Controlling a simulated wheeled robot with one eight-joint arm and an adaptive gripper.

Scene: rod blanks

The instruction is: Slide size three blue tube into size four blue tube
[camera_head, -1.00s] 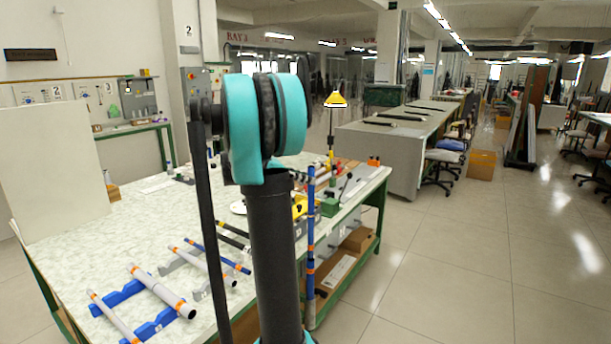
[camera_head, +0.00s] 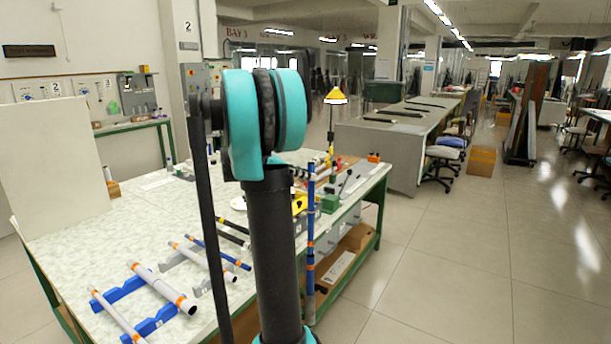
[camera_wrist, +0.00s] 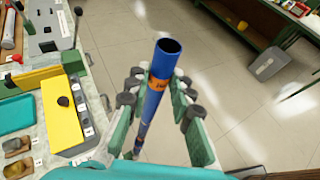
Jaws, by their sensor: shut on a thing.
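My gripper (camera_wrist: 160,92) is shut on a blue tube with an orange band. The tube (camera_wrist: 166,56) points its open end up towards the wrist camera, and its far end is hard to make out. In the head view an upright blue tube with orange bands (camera_head: 311,218) shows just right of my arm, beside the bench's front edge, with a greyish lower end. My fingers are hidden behind the arm there. Another blue tube with orange bands (camera_head: 222,252) lies on the bench. I cannot read the sizes.
White tubes with orange bands lie on blue rests (camera_head: 121,298) on the green-framed bench (camera_head: 80,220). A yellow block (camera_wrist: 60,112) and small fittings sit left of the gripper in the wrist view. Open floor (camera_head: 440,280) lies to the right.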

